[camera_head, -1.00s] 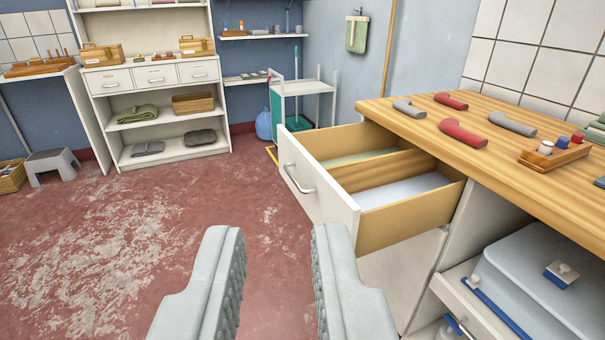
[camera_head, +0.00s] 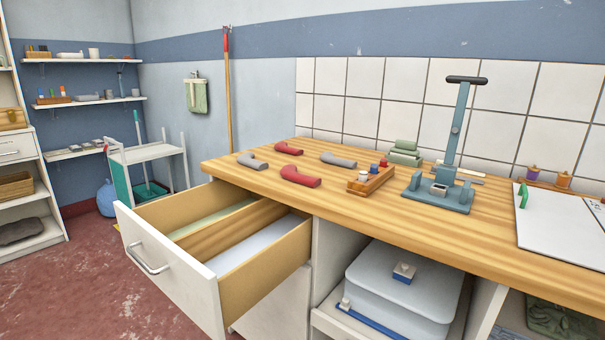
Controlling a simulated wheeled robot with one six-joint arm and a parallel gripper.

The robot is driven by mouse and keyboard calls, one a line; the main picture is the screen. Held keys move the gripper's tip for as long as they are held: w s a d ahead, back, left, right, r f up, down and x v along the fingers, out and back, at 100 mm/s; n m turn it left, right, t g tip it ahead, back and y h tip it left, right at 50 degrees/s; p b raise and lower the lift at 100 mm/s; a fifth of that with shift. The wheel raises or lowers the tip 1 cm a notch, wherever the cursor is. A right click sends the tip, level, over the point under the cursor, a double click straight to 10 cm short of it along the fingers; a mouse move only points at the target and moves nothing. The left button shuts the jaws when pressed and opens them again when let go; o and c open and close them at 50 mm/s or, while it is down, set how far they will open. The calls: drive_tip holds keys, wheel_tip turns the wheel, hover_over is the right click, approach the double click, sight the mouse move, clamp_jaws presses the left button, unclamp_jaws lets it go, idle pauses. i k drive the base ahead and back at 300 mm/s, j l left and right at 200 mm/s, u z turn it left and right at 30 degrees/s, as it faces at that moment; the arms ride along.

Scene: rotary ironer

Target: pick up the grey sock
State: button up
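Two grey socks lie on the wooden worktop. One grey sock (camera_head: 252,161) is near the worktop's left end. The other grey sock (camera_head: 338,160) lies further right, behind a red sock (camera_head: 300,177). A second red sock (camera_head: 289,148) lies at the back between the grey ones. All of them lie flat and apart from each other. My gripper is out of view, so I cannot see its fingers or anything in it.
The worktop (camera_head: 390,220) carries a wooden spool holder (camera_head: 371,180), a teal press stand (camera_head: 440,190), folded green cloths (camera_head: 404,153) and a white board (camera_head: 560,225). An open two-compartment drawer (camera_head: 165,255) juts out below the left end.

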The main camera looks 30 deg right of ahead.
sight(327, 157)
drive_tip(key=z, duration=0.35)
drive_tip(key=i+z, duration=0.35)
drive_tip(key=i+j+z, duration=0.15)
drive_tip(key=i+z, duration=0.25)
drive_tip(key=i, duration=0.15)
drive_tip(key=i+j, duration=0.15)
drive_tip(key=i, duration=0.2)
drive_tip(key=i+j, duration=0.2)
drive_tip(key=i, duration=0.15)
drive_tip(key=i+j+z, duration=0.1)
drive_tip(key=i, duration=0.3)
